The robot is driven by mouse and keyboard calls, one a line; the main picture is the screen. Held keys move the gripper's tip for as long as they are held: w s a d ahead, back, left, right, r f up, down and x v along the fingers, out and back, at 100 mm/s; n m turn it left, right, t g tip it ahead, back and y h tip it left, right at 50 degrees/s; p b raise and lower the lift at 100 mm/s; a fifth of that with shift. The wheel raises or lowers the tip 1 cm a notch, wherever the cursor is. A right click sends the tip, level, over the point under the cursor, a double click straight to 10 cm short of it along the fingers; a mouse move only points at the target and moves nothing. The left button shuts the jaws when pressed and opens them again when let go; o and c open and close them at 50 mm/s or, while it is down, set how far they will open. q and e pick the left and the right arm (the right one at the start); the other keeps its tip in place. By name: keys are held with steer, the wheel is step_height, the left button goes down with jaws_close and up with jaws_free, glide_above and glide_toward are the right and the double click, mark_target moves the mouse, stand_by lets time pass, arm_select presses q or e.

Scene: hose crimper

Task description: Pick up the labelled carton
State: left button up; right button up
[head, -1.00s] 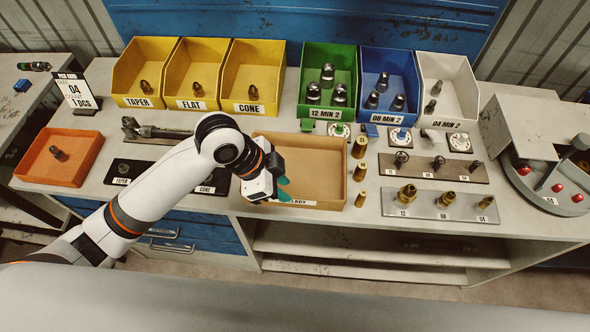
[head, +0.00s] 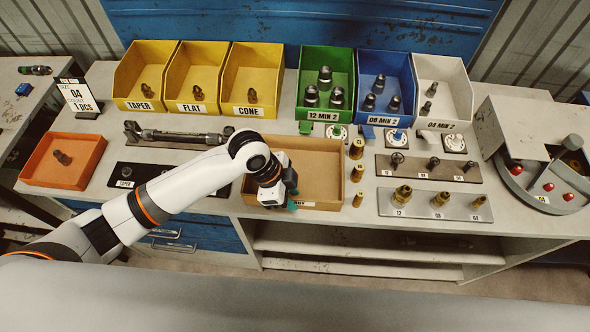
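The labelled carton (head: 322,172) is an open, shallow brown cardboard box at the front middle of the bench. My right gripper is not in view.
Brass fittings (head: 357,172) stand close to the carton's right side. A grey plate with fittings (head: 420,203) lies further right. Yellow (head: 252,80), green, blue and white bins line the back. An orange tray (head: 85,151) is at the left, and a crimper (head: 545,185) at the right.

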arm_select(q)
steer(key=shift+x, duration=1.45)
steer(key=shift+r, duration=0.1)
jaws_close()
